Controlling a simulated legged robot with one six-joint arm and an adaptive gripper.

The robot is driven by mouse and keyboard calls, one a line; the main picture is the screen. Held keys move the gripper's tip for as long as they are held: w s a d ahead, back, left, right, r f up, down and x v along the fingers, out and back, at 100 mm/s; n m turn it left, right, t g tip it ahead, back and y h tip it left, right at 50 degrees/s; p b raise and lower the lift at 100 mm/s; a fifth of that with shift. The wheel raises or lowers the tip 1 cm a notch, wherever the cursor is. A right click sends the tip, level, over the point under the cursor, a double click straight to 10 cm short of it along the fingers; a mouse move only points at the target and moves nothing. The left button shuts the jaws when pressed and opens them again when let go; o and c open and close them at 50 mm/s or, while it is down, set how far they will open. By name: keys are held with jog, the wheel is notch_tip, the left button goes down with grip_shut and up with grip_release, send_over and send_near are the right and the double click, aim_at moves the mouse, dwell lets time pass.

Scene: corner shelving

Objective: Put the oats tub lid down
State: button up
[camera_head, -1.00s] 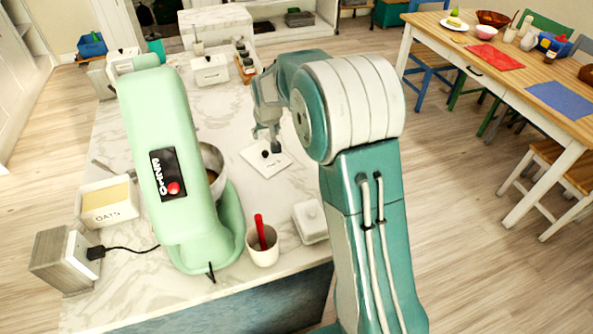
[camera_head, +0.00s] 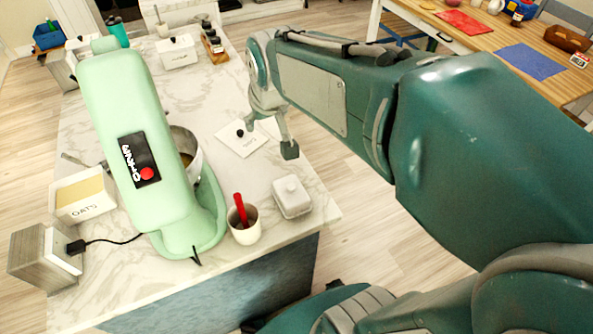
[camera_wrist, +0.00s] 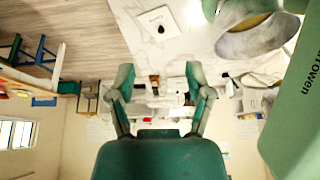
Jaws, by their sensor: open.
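The oats tub lid (camera_head: 238,141) is a flat white square with a dark knob. It lies flat on the marble counter, knob up, and also shows at the top of the wrist view (camera_wrist: 164,14). My gripper (camera_head: 270,137) is open and empty, apart from the lid and just to its right in the head view. Its spread fingers (camera_wrist: 160,78) show in the wrist view with nothing held between them.
A mint-green stand mixer (camera_head: 152,150) with a metal bowl (camera_head: 190,160) stands left of the lid. A white cup (camera_head: 246,232) with a red handle and a lidded white dish (camera_head: 291,197) are near the front edge. Bare marble surrounds the lid.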

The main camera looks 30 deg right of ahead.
jog(key=s, duration=1.4)
jog(key=shift+s+f, duration=0.3)
jog(key=shift+f, duration=0.15)
